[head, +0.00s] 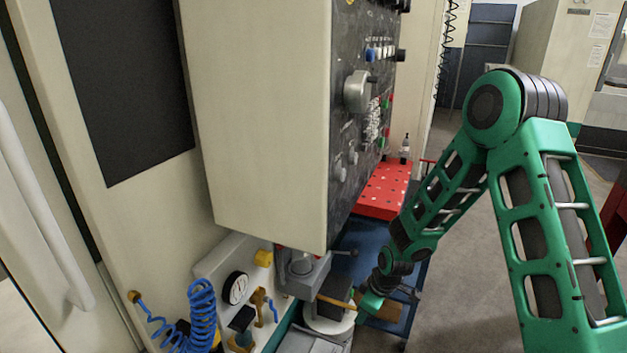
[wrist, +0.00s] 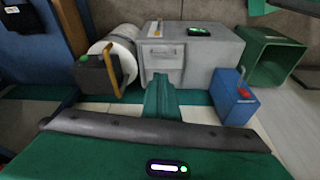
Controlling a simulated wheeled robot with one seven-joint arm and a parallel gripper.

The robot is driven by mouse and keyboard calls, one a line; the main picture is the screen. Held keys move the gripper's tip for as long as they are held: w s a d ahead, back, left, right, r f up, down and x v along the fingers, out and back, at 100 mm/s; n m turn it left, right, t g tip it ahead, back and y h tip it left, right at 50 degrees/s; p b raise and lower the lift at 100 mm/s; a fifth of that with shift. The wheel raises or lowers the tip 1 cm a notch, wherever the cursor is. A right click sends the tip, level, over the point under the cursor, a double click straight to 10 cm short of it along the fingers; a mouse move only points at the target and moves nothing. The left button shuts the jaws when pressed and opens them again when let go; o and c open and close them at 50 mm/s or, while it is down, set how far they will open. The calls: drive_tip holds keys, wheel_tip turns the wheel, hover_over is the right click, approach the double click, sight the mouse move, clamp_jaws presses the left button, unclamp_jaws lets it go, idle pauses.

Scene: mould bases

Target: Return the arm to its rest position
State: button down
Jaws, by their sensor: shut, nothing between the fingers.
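My green arm comes in from the right of the head view, bends at a high elbow and reaches down to the lower middle. My gripper (head: 368,297) is at its end, low beside a dark block (head: 338,288) with a tan handle; I cannot tell in the head view whether they touch. In the wrist view my gripper (wrist: 163,85) shows as green fingers closed together, with nothing between them. They point towards a grey box (wrist: 185,62), and the dark block (wrist: 98,78) is apart from them on the left.
A large control cabinet (head: 262,110) hangs close left of my forearm. A red perforated plate (head: 383,190) lies behind it. A blue container (wrist: 237,100) and a green bin (wrist: 272,58) stand at right in the wrist view. Open floor (head: 455,280) lies beneath my arm.

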drive_tip(key=s+d+r+m+h, duration=0.2)
drive_tip(key=s+d+r+m, duration=0.25)
drive_tip(key=d+r, duration=0.6)
drive_tip(key=s+d+r+m+h, duration=0.1)
drive_tip(key=s+d+r+m, duration=0.4)
drive_tip(key=d+r, duration=0.55)
drive_tip(key=s+d+r+m, duration=0.2)
drive_tip(key=s+r, duration=0.1)
drive_tip(key=s, duration=0.4)
drive_tip(key=s+d+r+m+g, duration=0.1)
drive_tip(key=s+d+r+m, duration=0.1)
drive_tip(key=s, duration=0.5)
drive_tip(key=s+d+r+m, duration=0.1)
drive_tip(key=s+r+m, duration=0.3)
drive_tip(key=s, duration=0.4)
drive_tip(key=shift+d+r+g+y, duration=0.25)
drive_tip(key=shift+d+g+y, duration=0.05)
drive_tip(key=shift+d+y, duration=0.1)
drive_tip(key=shift+s+m, duration=0.1)
drive_tip(key=shift+m, duration=0.15)
